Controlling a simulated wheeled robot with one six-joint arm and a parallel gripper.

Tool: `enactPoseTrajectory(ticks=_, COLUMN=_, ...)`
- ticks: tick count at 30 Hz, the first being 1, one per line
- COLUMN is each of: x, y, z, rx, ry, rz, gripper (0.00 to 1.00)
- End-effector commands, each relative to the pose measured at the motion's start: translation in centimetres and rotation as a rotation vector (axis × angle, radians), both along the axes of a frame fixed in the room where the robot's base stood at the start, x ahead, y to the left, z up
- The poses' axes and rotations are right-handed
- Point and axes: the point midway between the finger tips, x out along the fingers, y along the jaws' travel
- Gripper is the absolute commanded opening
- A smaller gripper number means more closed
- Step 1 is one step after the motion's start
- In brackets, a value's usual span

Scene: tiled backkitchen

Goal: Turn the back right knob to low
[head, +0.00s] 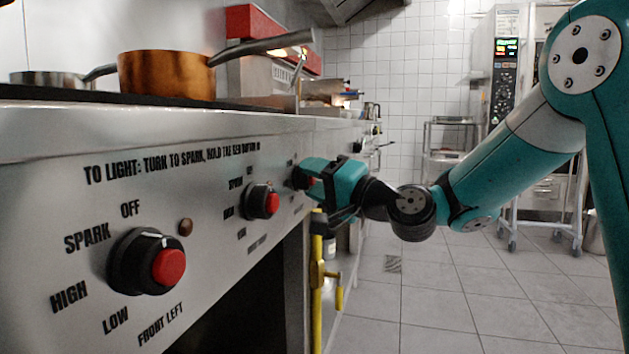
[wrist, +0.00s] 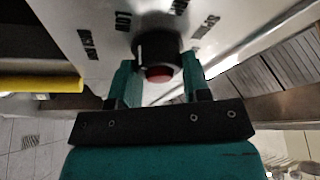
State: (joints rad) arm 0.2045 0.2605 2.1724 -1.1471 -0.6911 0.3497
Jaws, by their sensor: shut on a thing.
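My gripper (head: 310,180) reaches the stove's front panel at the farther end of the row of knobs. In the wrist view my gripper (wrist: 160,78) has its two teal fingers on either side of a black knob (wrist: 155,47) with a red button, and is shut on it. Printed labels ring this knob; one reads LOW, up and left of it. The label naming its burner is too blurred to read. In the head view my gripper mostly hides this knob.
The front left knob (head: 128,262) and a middle knob (head: 253,201) are on the same panel, nearer the head camera. A copper pot (head: 165,75) stands on the stove top. A yellow pipe with a valve (head: 316,275) is below my gripper. The tiled floor (head: 440,300) is open at right.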

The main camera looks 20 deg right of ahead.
Motion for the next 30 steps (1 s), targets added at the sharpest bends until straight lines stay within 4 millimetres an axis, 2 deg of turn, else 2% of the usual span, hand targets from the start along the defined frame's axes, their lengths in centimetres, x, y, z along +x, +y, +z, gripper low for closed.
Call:
enactPoseTrajectory(ticks=1, x=0.0, y=0.0, z=0.0, rx=-0.002, ry=0.0, rz=-0.001, gripper=0.2)
enactPoseTrajectory(ticks=2, x=0.0, y=0.0, z=0.0, rx=-0.003, ry=-0.001, rz=-0.001, gripper=0.51)
enactPoseTrajectory(ticks=4, x=0.0, y=0.0, z=0.0, rx=-0.002, ry=0.0, rz=-0.001, gripper=0.67)
enactPoseTrajectory(ticks=5, x=0.0, y=0.0, z=0.0, rx=-0.002, ry=0.0, rz=-0.001, gripper=0.69)
enactPoseTrajectory(ticks=13, x=-0.1, y=-0.1, z=0.0, rx=-0.001, ry=0.0, rz=-0.001, gripper=0.69)
enactPoseTrajectory(ticks=17, x=-0.8, y=-0.8, z=-0.4, rx=-0.001, ry=0.004, rz=-0.004, gripper=0.69)
enactPoseTrajectory(ticks=20, x=-2.3, y=-1.8, z=-0.7, rx=0.0, ry=0.002, rz=-0.007, gripper=0.69)
enactPoseTrajectory(ticks=27, x=-7.3, y=-5.2, z=-1.8, rx=0.003, ry=0.002, rz=-0.011, gripper=0.69)
enactPoseTrajectory(ticks=30, x=-8.7, y=-6.0, z=-2.7, rx=-0.003, ry=-0.009, rz=-0.007, gripper=0.69)
